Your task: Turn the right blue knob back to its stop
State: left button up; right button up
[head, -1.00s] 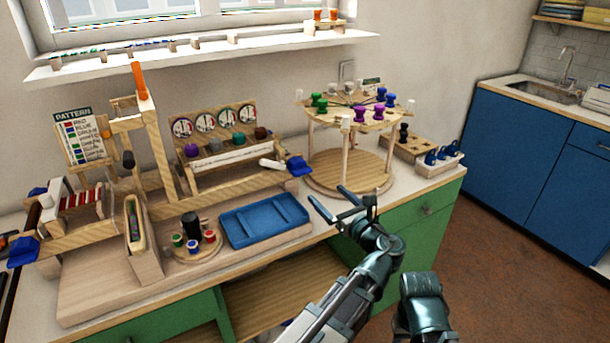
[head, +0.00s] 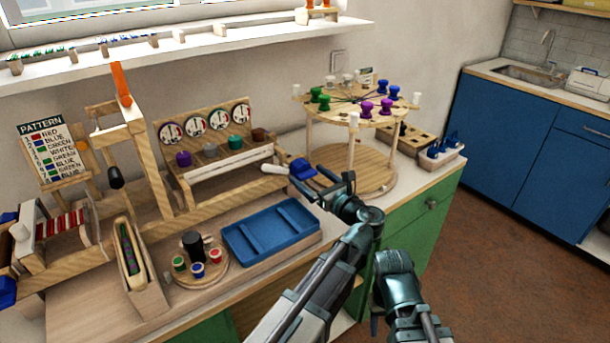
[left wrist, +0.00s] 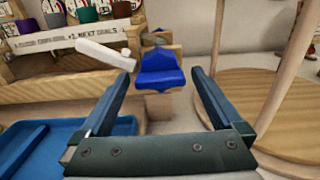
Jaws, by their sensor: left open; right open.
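The right blue knob (head: 302,169) sits at the right end of the wooden bead frame, beside a pale peg-like handle. It also shows in the left wrist view (left wrist: 160,72), dark blue and lobed, on a wooden block. My left gripper (head: 322,182) is open, just in front and to the right of the knob in the head view. In the left wrist view the open fingers (left wrist: 161,76) point toward the knob, one on each side in the picture. Whether they touch it cannot be told. My right gripper's fingers do not show.
A blue tray (head: 232,247) lies in front of the frame. A round wooden stand (head: 378,180) with colored spools stands close to the right of my left gripper. Another blue knob (head: 6,292) is at the far left. The white handle (left wrist: 100,53) lies left of the knob.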

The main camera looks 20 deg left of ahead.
pick_arm(q)
jog(key=c, duration=1.3)
jog(key=shift+n, duration=0.3)
jog(key=n, duration=0.3)
jog(key=shift+n, duration=0.4)
jog(key=n, duration=0.4)
jog(key=shift+s, duration=0.1)
jog(key=n, duration=0.5)
jog(key=shift+f+n, duration=0.1)
jog(key=shift+n, duration=2.1)
